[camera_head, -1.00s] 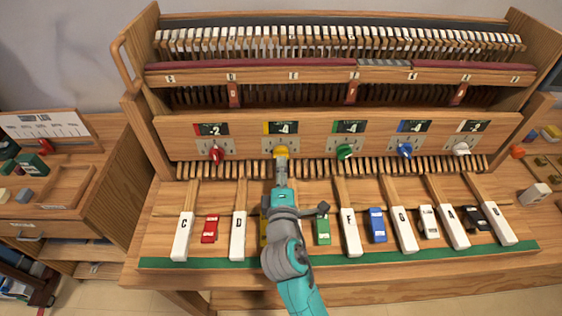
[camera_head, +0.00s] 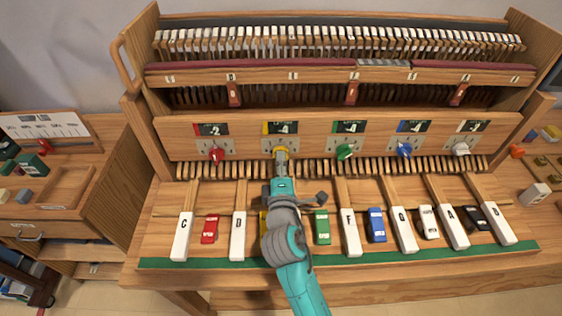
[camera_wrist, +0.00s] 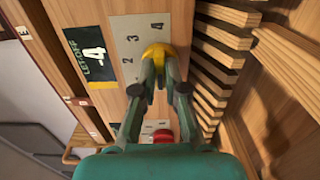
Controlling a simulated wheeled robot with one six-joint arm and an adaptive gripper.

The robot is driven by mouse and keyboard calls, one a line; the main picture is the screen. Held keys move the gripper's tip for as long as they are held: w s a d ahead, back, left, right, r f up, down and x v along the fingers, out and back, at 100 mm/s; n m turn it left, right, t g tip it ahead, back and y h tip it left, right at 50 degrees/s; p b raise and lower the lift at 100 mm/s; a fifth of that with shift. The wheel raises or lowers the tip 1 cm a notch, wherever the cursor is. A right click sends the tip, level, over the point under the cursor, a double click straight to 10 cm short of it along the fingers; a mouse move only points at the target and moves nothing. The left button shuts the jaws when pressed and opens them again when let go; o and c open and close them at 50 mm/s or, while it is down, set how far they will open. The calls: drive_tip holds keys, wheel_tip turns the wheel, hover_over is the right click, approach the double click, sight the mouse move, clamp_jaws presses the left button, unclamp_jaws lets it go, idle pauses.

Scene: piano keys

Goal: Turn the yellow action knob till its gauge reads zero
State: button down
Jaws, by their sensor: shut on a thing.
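The yellow knob (camera_wrist: 157,50) sits on a pale plate on the wooden front panel. It also shows in the head view (camera_head: 280,151), partly covered by my gripper. My gripper (camera_wrist: 158,62) is shut on the yellow knob, with a finger on either side of it. The knob's gauge (camera_wrist: 90,56) is a dark display with a yellow edge and reads -4 in the wrist view. It stands above the knob in the head view (camera_head: 281,128). Part of the numbered scale around the knob shows 2, 3 and 4; the rest is hidden.
A red knob (camera_head: 216,154) is left of the yellow one; green (camera_head: 344,152), blue (camera_head: 404,150) and white (camera_head: 461,148) knobs are to the right. Lettered white keys and coloured blocks lie below my arm. A row of wooden slats (camera_head: 400,167) runs just under the panel.

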drive_tip(key=shift+m, duration=3.6)
drive_tip(key=c, duration=1.2)
unclamp_jaws()
drive_tip(key=s, duration=1.2)
